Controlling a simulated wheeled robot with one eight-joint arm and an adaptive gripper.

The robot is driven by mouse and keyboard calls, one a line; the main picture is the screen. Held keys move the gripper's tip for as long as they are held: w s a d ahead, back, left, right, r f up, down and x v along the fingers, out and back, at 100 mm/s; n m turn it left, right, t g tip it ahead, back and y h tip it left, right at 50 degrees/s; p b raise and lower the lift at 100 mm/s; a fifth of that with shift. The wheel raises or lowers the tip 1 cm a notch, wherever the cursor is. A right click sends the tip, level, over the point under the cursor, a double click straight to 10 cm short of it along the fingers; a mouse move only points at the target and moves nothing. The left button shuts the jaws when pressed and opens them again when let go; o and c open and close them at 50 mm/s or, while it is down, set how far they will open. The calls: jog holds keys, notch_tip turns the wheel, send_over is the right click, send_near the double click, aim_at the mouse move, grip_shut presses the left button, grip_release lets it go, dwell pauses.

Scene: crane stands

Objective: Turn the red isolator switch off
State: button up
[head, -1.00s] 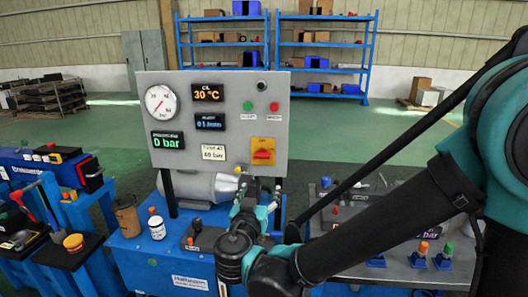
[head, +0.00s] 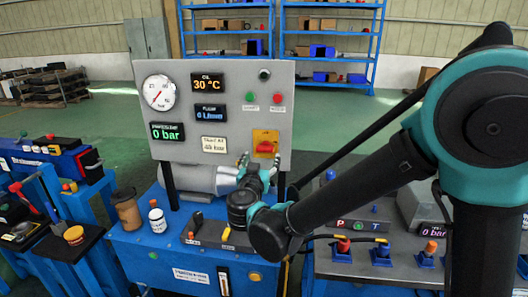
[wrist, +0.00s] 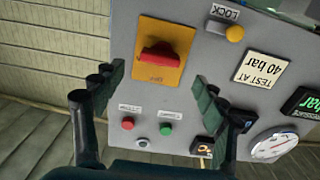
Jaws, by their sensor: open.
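The red isolator switch (head: 265,147) is a red handle on a yellow plate (head: 265,136) at the lower right of the grey panel. In the wrist view the red handle (wrist: 160,57) lies roughly level across its yellow plate (wrist: 166,31); small print on the plate is unreadable. My gripper (head: 260,163) is just below and in front of the switch in the head view. In the wrist view my gripper (wrist: 159,78) is open, its two fingers wide apart with the handle showing between and beyond them. The fingers do not touch the handle.
The panel (head: 222,160) also carries a round gauge (head: 158,93), displays, a green button (head: 249,97) and a red button (head: 277,97). A yellow knob (wrist: 235,33) by a LOCK label is near the switch. A brown cup (head: 127,208) and white bottle (head: 157,217) stand below left.

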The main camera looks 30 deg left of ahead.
aim_at(264, 150)
jog(key=x, duration=0.5)
jog(key=shift+w+a, duration=0.15)
jog(key=shift+w, duration=0.15)
jog(key=shift+c, duration=0.2)
jog(key=c, duration=1.1)
